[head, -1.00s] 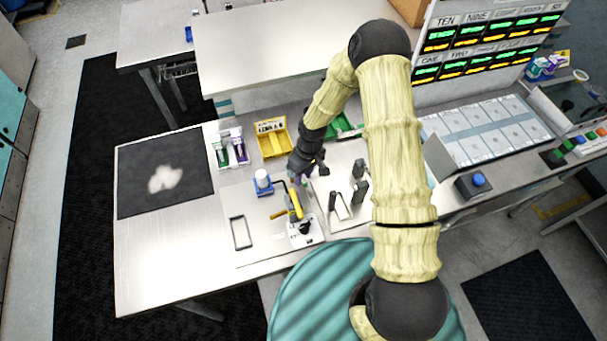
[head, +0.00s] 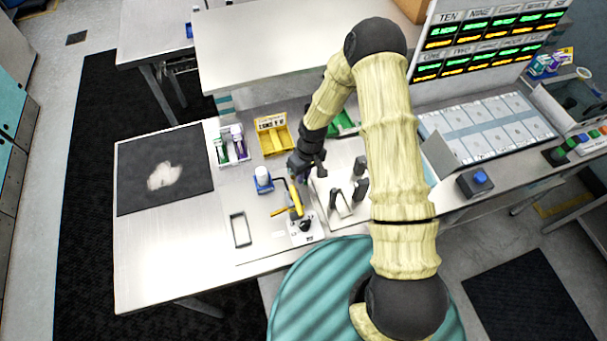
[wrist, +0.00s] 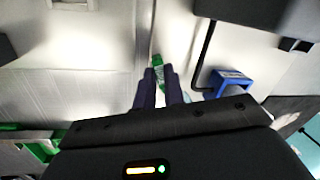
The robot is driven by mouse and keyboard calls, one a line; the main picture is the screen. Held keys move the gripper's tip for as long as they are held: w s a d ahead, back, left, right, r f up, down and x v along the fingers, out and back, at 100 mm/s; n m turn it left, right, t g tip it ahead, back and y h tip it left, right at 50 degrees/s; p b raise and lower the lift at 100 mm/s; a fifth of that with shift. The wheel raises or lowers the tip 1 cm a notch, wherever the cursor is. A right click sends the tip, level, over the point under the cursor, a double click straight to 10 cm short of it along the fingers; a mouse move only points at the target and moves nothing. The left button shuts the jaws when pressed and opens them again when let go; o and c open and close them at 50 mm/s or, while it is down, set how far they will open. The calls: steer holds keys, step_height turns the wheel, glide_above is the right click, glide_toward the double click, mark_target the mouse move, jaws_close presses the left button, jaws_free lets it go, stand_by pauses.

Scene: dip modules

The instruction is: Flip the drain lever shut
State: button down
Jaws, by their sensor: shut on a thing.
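My gripper (wrist: 159,92) points down at the bench, its two dark fingers close together. Between and just past the fingertips is a small green and pale piece (wrist: 158,68); its full shape is hidden. In the head view my gripper (head: 304,170) is above the back of the work plate, partly covered by my arm. A yellow lever-like handle (head: 296,198) stands tilted on a small fixture with a white base (head: 302,230), just in front of my gripper. A lower yellow-orange handle (head: 279,211) sticks out to its left. I cannot tell which is the drain lever.
A blue-and-white container (head: 263,180) stands left of my gripper, also in the wrist view (wrist: 232,83). A yellow bin (head: 273,136), a rack with green and purple items (head: 231,146) and dark upright posts (head: 360,168) are close. A dark mat (head: 135,190) lies left.

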steer(key=c, duration=1.5)
jaws_free()
steer(key=shift+c, duration=0.2)
steer(key=shift+o, duration=0.3)
steer(key=shift+s+a, duration=0.1)
steer(key=shift+r, duration=0.45)
step_height(320, 180, up, 16)
steer(key=w+d+b, duration=0.1)
steer(key=d+b, duration=0.1)
steer(key=b, duration=0.2)
steer(key=shift+w+r, duration=0.15)
steer(key=shift+w, duration=0.15)
steer(key=shift+d, duration=0.15)
